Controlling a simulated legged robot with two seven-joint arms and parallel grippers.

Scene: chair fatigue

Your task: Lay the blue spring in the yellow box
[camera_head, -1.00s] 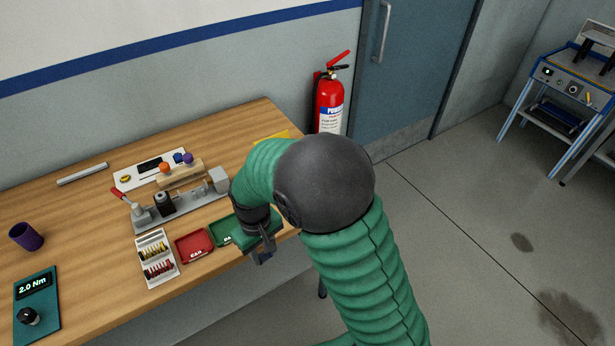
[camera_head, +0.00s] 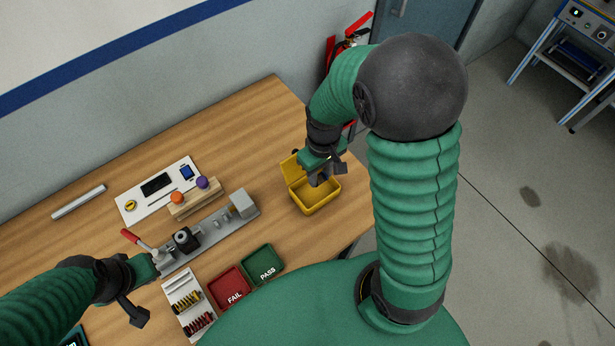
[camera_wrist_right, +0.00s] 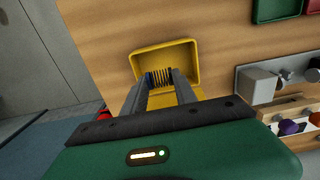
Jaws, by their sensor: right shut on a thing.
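The open yellow box (camera_head: 318,203), its lid tilted back, stands near the right end of the wooden bench. It also shows in the right wrist view (camera_wrist_right: 186,63). My right gripper (camera_head: 322,180) is over the box. In the right wrist view its fingers (camera_wrist_right: 160,82) are shut on the spring (camera_wrist_right: 161,77), seen as dark coils with blue at the ends, in front of the box opening. I cannot tell if the spring touches the box floor. In the head view the spring is hidden. My left gripper (camera_head: 158,262) is at the left end of the metal fixture; its jaws are unclear.
The metal fixture (camera_head: 215,225) with a red-handled clamp lies left of the box. The red FAIL tray (camera_head: 231,285) and green PASS tray (camera_head: 264,262) sit in front of it.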

